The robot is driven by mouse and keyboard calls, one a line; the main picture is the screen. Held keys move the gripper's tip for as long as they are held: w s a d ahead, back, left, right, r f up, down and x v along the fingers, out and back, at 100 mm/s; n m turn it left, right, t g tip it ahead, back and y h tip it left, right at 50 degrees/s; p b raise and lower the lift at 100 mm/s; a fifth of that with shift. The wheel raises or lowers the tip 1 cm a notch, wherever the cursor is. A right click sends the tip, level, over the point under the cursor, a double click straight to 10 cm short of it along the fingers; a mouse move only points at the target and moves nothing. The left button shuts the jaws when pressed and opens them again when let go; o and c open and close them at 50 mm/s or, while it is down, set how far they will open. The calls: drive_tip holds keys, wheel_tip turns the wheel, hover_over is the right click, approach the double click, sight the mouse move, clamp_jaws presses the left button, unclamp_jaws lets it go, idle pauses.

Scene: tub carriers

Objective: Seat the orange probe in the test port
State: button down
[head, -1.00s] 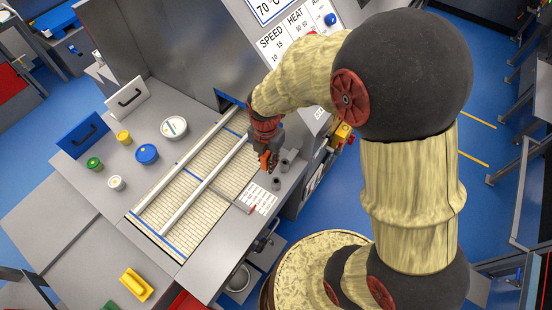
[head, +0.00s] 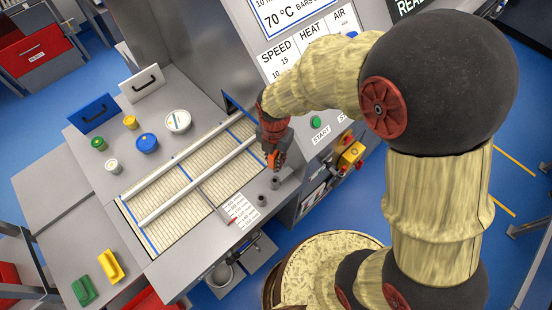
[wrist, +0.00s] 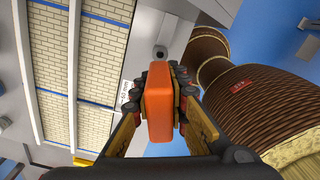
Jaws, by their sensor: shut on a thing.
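The orange probe (wrist: 158,100) fills the middle of the wrist view as a rounded orange block. My gripper (wrist: 160,85) is shut on it, with the fingers on its left and right sides. In the head view my gripper (head: 273,165) is over the worktop's right end, close to two dark grey round sockets. One socket (head: 275,183) is just below the gripper in the picture, the other (head: 262,199) lower left. One dark round hole (wrist: 160,52) shows beyond the probe in the wrist view. I cannot tell which socket is the test port. The probe's far end is hidden.
A belt with bricklike tiles (head: 180,205) and white rails runs left of the gripper. A printed label card (head: 240,210) lies beside the sockets. The control panel (head: 315,40) stands behind. Several lidded tubs (head: 147,143) sit at the far left.

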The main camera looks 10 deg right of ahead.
sight(271, 159)
drive_tip(key=shift+f+b, duration=2)
drive_tip(key=shift+f, duration=0.9)
drive_tip(key=shift+f+b, duration=0.55)
drive_tip(key=shift+f, duration=0.4)
drive_tip(key=c, duration=1.7)
unclamp_jaws()
drive_tip(key=shift+o, duration=0.2)
wheel_tip(271, 159, up, 12)
drive_tip(key=shift+f, duration=0.1)
